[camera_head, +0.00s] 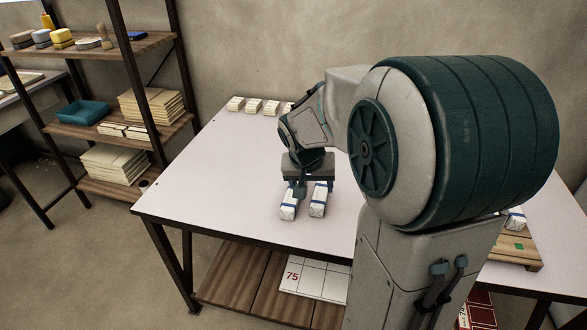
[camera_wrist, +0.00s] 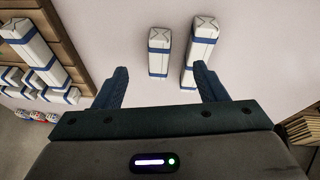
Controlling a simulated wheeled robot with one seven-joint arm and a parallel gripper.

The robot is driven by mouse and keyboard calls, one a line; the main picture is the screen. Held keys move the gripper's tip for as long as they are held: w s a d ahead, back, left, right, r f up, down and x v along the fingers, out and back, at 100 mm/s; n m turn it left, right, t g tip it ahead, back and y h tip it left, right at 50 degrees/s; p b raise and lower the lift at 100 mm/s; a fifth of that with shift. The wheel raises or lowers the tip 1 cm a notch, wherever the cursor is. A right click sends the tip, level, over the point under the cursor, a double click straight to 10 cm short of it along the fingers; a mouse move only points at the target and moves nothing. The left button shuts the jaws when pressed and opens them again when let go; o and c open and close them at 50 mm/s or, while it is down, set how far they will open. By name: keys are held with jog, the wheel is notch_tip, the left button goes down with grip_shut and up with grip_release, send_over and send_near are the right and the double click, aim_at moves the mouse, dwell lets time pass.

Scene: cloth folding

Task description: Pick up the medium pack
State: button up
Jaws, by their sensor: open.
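Two white packs with blue bands lie side by side on the pale table (camera_head: 190,195). The longer pack (camera_wrist: 203,40) is at the right in the wrist view, and the shorter pack (camera_wrist: 159,45) lies beside it. In the head view the packs show as a left one (camera_head: 288,210) and a right one (camera_head: 318,205). I cannot tell for sure which is the medium pack. My gripper (camera_wrist: 161,72) is open and empty. The shorter pack lies in line with the gap between its fingers; the right finger overlaps the longer pack's near end in the picture.
A wooden pallet (camera_head: 518,250) with more white packs stands at the table's right; it shows at the left in the wrist view. Several small pale blocks (camera_head: 253,106) line the table's back edge. A shelf rack (camera_head: 125,90) stands at the left. The table's left part is clear.

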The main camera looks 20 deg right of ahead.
aim_at(320, 194)
jog(key=shift+m+t, duration=0.4)
jog(key=shift+m, duration=0.4)
jog(key=w+d+f, duration=0.1)
jog(key=w+f, duration=0.1)
jog(key=w+d+f+b, duration=0.1)
jog(key=w+d+f, duration=0.1)
jog(key=w+f, duration=0.1)
jog(key=w+d+f+b, duration=0.1)
jog(key=w+d+f, duration=0.1)
jog(key=f, duration=0.1)
jog(key=shift+w+f, duration=0.1)
jog(key=shift+w, duration=0.05)
jog(key=x, duration=0.1)
jog(key=b+x, duration=0.1)
jog(key=x, duration=0.2)
jog(key=shift+s+d, duration=0.15)
jog(key=shift+s, duration=0.2)
jog(key=shift+w+d+f+b, duration=0.25)
jog(key=shift+f+b, duration=0.1)
jog(key=shift+f, duration=0.25)
jog(key=shift+f+b, duration=0.25)
jog(key=shift+b, duration=0.15)
jog(key=c, duration=1.1)
